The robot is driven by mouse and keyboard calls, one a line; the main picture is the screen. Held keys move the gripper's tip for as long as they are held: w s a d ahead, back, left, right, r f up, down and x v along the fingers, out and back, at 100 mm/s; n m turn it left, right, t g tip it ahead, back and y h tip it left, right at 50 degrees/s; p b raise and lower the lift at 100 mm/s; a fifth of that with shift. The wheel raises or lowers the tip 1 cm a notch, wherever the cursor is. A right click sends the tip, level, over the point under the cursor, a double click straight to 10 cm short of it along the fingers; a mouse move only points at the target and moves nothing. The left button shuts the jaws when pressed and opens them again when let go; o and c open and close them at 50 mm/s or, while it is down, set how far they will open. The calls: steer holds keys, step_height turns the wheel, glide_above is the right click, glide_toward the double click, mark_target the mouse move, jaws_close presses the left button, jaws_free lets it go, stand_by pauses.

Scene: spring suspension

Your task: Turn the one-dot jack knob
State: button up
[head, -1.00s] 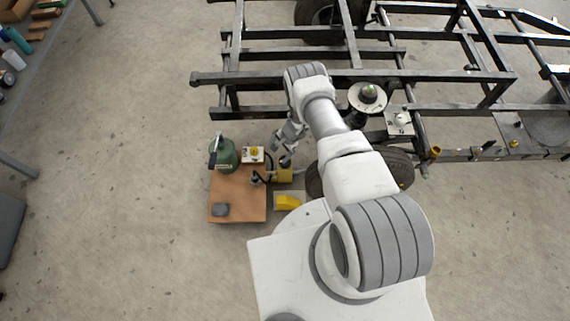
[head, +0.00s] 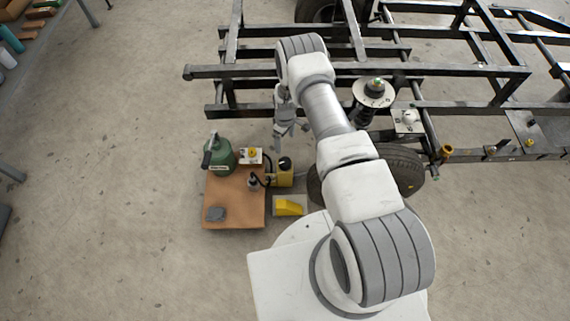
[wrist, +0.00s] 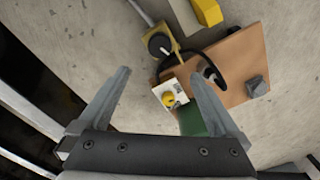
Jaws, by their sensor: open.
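A yellow jack (head: 280,178) with a round black knob (head: 285,163) stands at the right edge of a brown board. The black knob (wrist: 158,43) also shows in the wrist view, beyond the fingertips. A white box (head: 246,161) with a yellow knob (head: 252,153) sits by the board's far edge; that yellow knob (wrist: 168,98) shows between the fingers in the wrist view. I cannot make out dots on either knob. My gripper (head: 287,140) is open and empty, above the floor near the jack, touching neither knob as far as I can see.
A black frame (head: 330,75), a spring unit (head: 372,95) and a tyre (head: 400,165) are close by. Floor to the left is clear.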

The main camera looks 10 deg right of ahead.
mark_target(285, 161)
step_height(285, 161, down, 17)
steer(key=b, duration=0.7)
steer(key=shift+f, duration=0.15)
steer(key=c, duration=1.4)
